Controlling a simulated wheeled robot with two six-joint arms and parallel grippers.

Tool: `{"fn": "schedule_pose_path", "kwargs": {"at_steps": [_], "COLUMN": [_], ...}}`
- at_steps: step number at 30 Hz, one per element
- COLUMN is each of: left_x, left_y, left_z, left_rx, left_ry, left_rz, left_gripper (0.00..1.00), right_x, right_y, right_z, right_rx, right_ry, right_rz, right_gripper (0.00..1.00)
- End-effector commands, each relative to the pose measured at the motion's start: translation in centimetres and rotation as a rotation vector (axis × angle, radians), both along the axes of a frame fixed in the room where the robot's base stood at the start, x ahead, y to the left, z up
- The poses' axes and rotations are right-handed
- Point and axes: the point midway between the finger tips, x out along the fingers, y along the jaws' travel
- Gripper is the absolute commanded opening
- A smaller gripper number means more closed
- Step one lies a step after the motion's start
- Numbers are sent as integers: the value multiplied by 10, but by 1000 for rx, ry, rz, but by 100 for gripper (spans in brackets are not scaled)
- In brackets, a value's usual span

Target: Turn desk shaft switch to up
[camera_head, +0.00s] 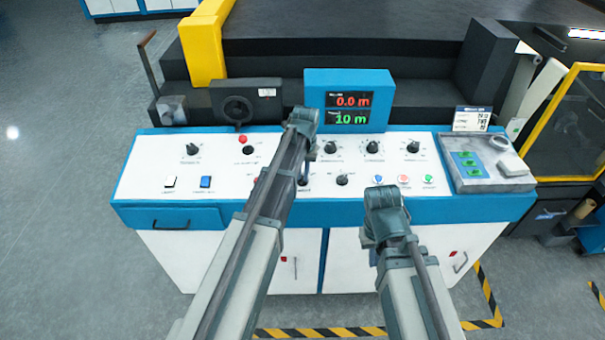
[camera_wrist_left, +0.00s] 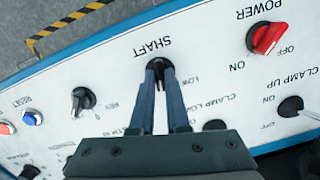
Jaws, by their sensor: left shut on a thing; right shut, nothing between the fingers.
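In the left wrist view the shaft switch (camera_wrist_left: 160,64) is a black knob beside the printed word SHAFT. My left gripper (camera_wrist_left: 161,72) is shut on this knob, one dark finger on either side of its narrow grip. The fingers cover part of the knob and some lettering. The picture is upside down relative to the panel. In the head view my left arm covers much of this spot on the white desk panel (camera_head: 235,165). My right gripper (camera_head: 371,257) is shut and empty, largely hidden by its own arm, over the desk's front.
The red power switch (camera_wrist_left: 268,37) and clamp-up knob (camera_wrist_left: 290,106) are to the right in the wrist view. Another black knob (camera_wrist_left: 83,100) and a blue reset button (camera_wrist_left: 32,118) are to the left. The display (camera_head: 348,105) reads 0.0 m and 10 m.

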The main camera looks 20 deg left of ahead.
Motion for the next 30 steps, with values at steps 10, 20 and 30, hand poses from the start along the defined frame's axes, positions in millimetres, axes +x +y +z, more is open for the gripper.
{"fn": "schedule_pose_path", "kwargs": {"at_steps": [10, 20, 30], "left_x": [0, -1, -1], "left_y": [-1, -2, -2], "left_z": [0, 0, 0], "left_rx": [49, 78, 89], "left_ry": [14, 23, 26], "left_rz": [-292, -468, -534], "left_gripper": [0, 0, 0], "right_x": [0, 0, 0], "right_y": [0, 0, 0], "right_z": [-1, -1, -2], "right_rx": [0, 0, 0], "right_ry": [0, 0, 0], "right_rz": [0, 0, 0], "right_gripper": [0, 0, 0]}}
